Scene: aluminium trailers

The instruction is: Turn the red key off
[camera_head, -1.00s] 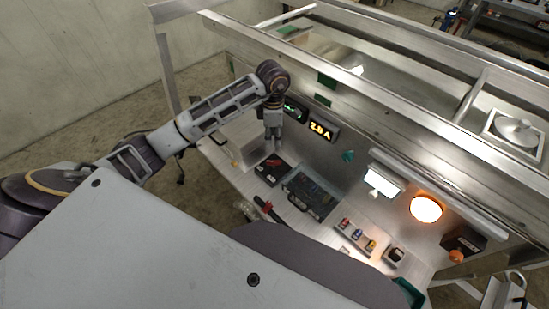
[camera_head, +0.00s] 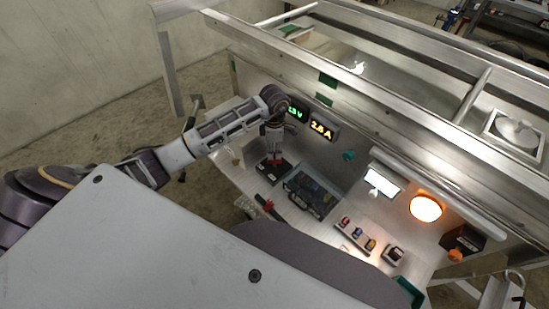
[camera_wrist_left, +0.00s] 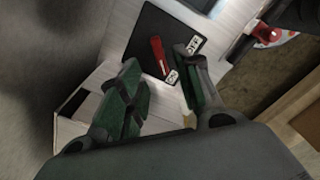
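The red key (camera_wrist_left: 158,55) is a slim red handle on a black plate (camera_wrist_left: 143,38), with white ON and OFF labels on the plate, in the left wrist view. In the head view the black box (camera_head: 282,172) that bears it sits at the left end of the metal bench, partly behind my gripper. My left gripper (camera_head: 272,156) points down over this box. In the left wrist view its two green-padded fingers (camera_wrist_left: 156,68) are apart, with the red key showing between and beyond their tips. I cannot tell whether they touch it. My right gripper is not in view.
Lit displays (camera_head: 320,128) are on the back panel behind my left gripper. A dark case (camera_head: 312,195) stands right of the key box, and a red-handled switch (camera_head: 265,204) lies in front. An orange lamp (camera_head: 425,208) glows at right.

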